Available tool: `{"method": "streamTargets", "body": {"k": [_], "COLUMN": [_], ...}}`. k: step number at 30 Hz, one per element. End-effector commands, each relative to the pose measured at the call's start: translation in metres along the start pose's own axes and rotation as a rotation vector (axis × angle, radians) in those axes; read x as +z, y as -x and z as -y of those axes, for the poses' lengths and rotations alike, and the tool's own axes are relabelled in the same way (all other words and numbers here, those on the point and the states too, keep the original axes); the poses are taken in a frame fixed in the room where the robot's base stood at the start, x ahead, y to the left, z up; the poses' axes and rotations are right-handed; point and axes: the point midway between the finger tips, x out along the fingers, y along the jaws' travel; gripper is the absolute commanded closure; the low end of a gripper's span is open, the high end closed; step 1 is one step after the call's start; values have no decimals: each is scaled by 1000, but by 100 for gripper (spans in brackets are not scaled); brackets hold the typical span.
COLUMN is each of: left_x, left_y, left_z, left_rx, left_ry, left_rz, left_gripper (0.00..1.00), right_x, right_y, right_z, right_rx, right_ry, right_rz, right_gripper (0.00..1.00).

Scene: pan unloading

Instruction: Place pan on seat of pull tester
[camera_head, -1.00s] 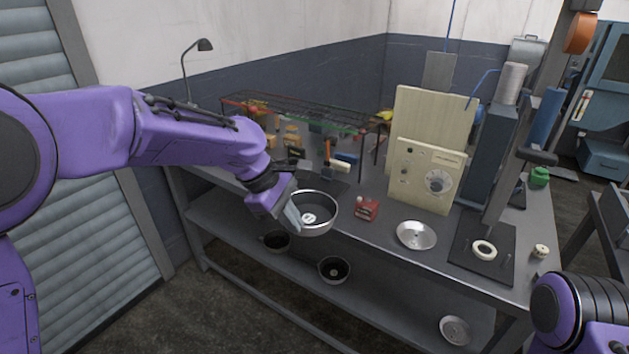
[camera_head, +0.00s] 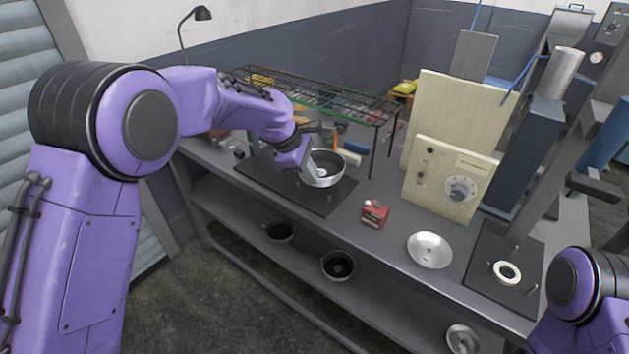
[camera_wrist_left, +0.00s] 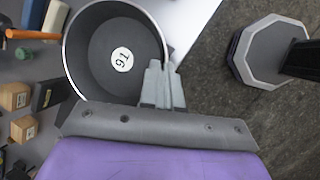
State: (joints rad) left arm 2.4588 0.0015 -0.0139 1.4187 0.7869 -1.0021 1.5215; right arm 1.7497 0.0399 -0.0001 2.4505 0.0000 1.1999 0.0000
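The pan (camera_head: 331,171) is round, with a bright metal rim, a dark inside and a white numbered disc on its floor. It also shows in the left wrist view (camera_wrist_left: 97,60). My left gripper (camera_head: 308,169) is shut on the near wall of the pan; its grey fingers (camera_wrist_left: 162,84) pinch the rim. The pan appears level, over the dark mat on the bench; whether it touches the mat I cannot tell. The pull tester appears to be the column at the right, with a white ring seat (camera_head: 507,272) on a dark base plate (camera_head: 480,268). My right gripper is out of view.
A red box (camera_head: 374,213) and a shallow metal dish (camera_head: 430,249) stand between the pan and the base plate. A cream dial panel (camera_head: 447,180) stands behind them. A wire rack (camera_head: 325,98) is behind the pan. Dark pans (camera_head: 338,265) sit on the lower shelf.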

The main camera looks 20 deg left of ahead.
Motion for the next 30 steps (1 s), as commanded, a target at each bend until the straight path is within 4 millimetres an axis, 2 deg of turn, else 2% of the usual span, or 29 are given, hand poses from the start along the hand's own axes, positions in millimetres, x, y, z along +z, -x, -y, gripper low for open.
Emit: {"method": "streamTargets", "body": {"k": [1, 3, 6, 9, 14, 19, 29, 30], "left_x": [-6, -17, -28, -34, -39, -48, -50, -51], "left_y": [-5, -25, -44, -55, -66, -90, -95, -95], "left_z": [-12, -20, -31, -37, -42, -35, -34, -33], "left_rx": [-2, -4, -1, 1, 0, -2, 0, -1], "left_ry": [1, 1, -2, -3, -6, -4, -5, -5], "left_rz": [-1, 0, 0, 1, 1, 2, 2, 1], "left_gripper": [100, 100, 100, 100, 100, 100, 100, 88], "right_x": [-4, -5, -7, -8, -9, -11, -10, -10], "right_y": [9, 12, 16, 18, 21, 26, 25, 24], "right_z": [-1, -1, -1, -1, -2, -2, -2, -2], "right_rx": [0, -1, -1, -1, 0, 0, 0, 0], "right_ry": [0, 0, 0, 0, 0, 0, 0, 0], "right_rz": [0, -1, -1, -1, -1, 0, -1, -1], "right_gripper": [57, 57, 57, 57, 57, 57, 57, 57]}}
